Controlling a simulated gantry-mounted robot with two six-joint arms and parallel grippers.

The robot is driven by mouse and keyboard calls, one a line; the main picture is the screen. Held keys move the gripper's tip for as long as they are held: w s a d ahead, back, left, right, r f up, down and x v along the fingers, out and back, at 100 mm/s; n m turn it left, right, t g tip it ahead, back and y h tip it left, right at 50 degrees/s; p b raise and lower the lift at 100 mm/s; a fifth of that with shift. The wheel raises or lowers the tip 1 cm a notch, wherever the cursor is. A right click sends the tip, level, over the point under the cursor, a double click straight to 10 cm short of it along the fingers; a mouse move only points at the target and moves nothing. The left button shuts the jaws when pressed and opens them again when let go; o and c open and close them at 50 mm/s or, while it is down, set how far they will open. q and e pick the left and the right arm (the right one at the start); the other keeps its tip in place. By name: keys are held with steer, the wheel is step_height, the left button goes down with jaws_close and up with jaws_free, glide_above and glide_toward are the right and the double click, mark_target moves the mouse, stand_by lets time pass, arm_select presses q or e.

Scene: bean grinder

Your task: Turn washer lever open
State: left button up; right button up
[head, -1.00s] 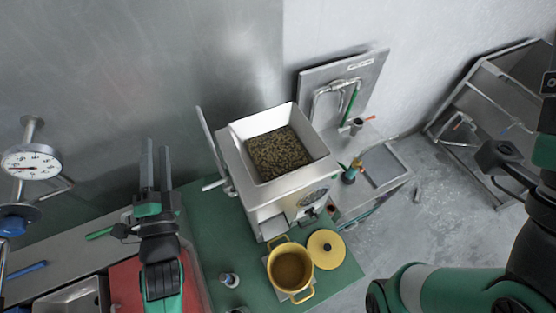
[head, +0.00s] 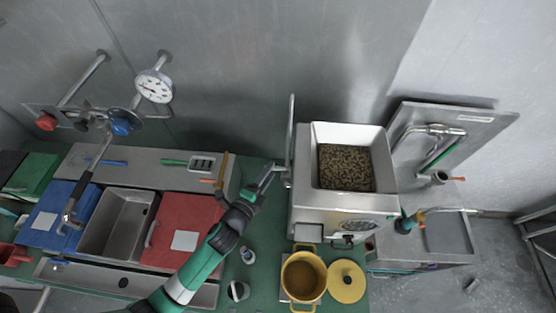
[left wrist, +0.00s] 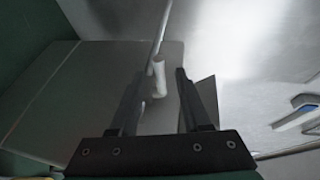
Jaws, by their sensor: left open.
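A thin upright metal lever (head: 291,130) stands on the left side of the grinder (head: 345,213). A short pale handle (left wrist: 159,76) sticks out near the lever's lower end. My left gripper (head: 268,173) is open beside it, left of the grinder. In the left wrist view the pale handle appears between the open fingers of the left gripper (left wrist: 159,84); I cannot tell whether they touch it. At the back left, a red knob (head: 46,121) and a blue knob (head: 122,123) sit on the wall pipes near the sink.
The grinder's hopper (head: 347,168) is full of beans. A yellow pot (head: 303,278) and its lid (head: 346,282) are in front of it. A red board (head: 186,222), a steel basin (head: 118,224) and a blue board (head: 62,214) lie left. A gauge (head: 154,86) hangs above.

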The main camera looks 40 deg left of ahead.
arm_select(q)
steer(key=x, duration=0.6)
steer(key=shift+b, duration=0.35)
jaws_close()
stand_by(0.9)
